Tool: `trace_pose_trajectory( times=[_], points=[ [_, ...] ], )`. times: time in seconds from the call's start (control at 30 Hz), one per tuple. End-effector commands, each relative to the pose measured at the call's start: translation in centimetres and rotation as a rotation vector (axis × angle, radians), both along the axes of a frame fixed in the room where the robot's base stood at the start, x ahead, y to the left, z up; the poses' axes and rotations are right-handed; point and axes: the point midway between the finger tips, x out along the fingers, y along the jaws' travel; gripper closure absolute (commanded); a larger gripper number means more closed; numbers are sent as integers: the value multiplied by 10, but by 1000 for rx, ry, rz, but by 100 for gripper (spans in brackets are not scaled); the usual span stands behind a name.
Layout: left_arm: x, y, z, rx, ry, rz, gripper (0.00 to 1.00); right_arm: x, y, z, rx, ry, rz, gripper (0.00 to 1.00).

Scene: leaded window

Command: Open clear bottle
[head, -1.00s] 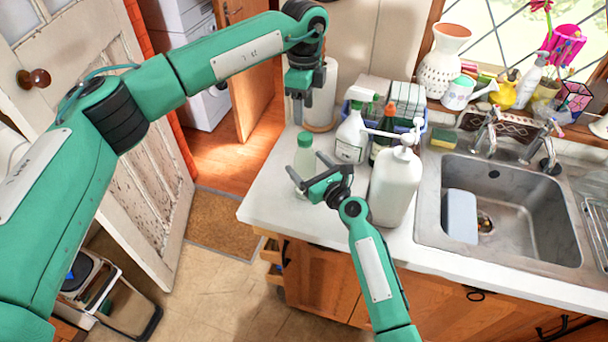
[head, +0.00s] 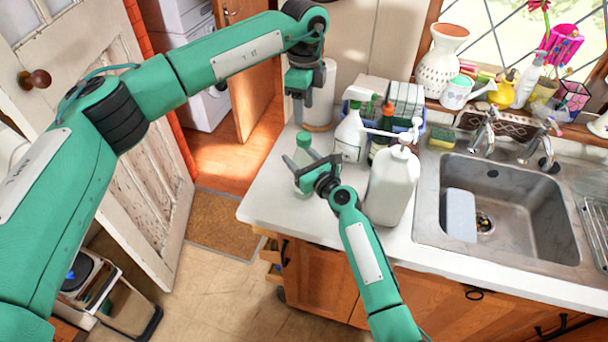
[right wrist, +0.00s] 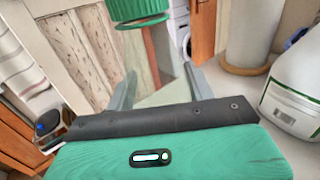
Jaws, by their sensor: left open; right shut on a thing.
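The clear bottle (head: 304,182) stands upright near the left end of the white counter. Its green cap (head: 304,139) is on top. In the right wrist view the ribbed green cap (right wrist: 138,10) is cut off by the top edge, and the pale clear body (right wrist: 160,88) shows between the fingers. My right gripper (head: 312,168) is shut on the bottle's body below the cap and hides part of it. My left gripper (head: 298,112) is open and empty, pointing down above and behind the bottle, apart from the cap.
A large white pump bottle (head: 391,187) stands close to the right of my right gripper. A spray bottle (head: 350,134) and a blue caddy (head: 414,133) are behind. A paper towel roll (head: 321,95) stands at the back. The sink (head: 505,205) is at right. The counter's front left is clear.

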Motion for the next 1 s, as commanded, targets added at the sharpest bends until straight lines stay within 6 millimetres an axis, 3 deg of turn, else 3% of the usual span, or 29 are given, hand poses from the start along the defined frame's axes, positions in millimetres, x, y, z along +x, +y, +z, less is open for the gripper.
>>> trace_pose_trajectory(
  times=[0.07,0.33,1.0],
  points=[
    [0,0,0,0,0,-2,47,0,0,0,0,0,0,100],
    [0,0,0,0,0,-184,47,0,0,0,-1,1,0,100],
    [0,0,0,0,0,-1278,47,0,0,-1,-1,1,0,100]
  ],
)
